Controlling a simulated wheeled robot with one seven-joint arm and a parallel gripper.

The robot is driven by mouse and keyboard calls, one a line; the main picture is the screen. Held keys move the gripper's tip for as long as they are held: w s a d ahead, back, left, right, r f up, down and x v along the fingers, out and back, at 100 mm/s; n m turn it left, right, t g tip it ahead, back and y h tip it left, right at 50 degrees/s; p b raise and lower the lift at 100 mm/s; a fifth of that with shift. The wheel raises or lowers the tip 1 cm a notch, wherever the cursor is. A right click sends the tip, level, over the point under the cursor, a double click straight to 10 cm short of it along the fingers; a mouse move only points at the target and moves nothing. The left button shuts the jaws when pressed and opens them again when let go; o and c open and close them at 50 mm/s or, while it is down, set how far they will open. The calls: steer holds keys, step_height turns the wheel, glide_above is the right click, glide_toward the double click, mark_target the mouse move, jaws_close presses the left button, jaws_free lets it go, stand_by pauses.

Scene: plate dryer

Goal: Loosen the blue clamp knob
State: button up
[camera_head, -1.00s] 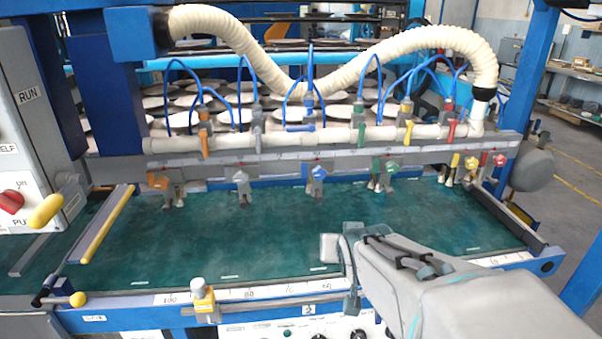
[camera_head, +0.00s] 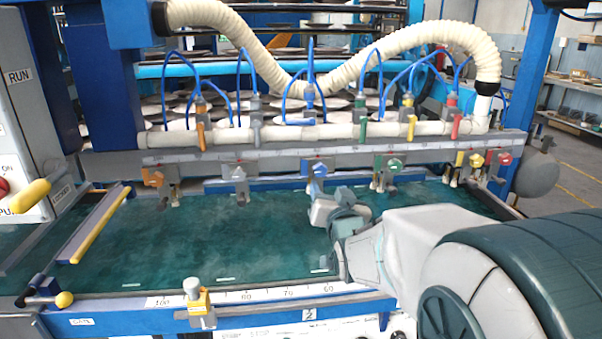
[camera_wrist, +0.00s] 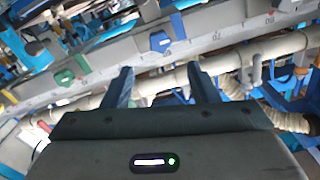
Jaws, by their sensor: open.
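The blue clamp knob (camera_head: 320,168) is on the grey rail, near the middle in the head view. In the wrist view the blue knob (camera_wrist: 160,41) lies beyond the fingertips, sideways roughly midway between them. My gripper (camera_head: 318,190) is just in front of and below the knob in the head view and hides the lower part of its clamp. In the wrist view my gripper (camera_wrist: 160,68) is open, with nothing between its two fingers. I see no contact with the knob.
An orange knob (camera_head: 153,177) and a grey knob (camera_head: 238,173) sit left on the rail (camera_head: 270,165). Green (camera_head: 393,163), yellow and red knobs sit right. A cream pipe (camera_head: 340,132) with levers runs above. The green bed (camera_head: 200,240) below is mostly clear.

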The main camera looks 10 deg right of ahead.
mark_target(321, 171)
steer(key=w, duration=1)
steer(key=shift+w, duration=0.1)
steer(key=c, duration=1)
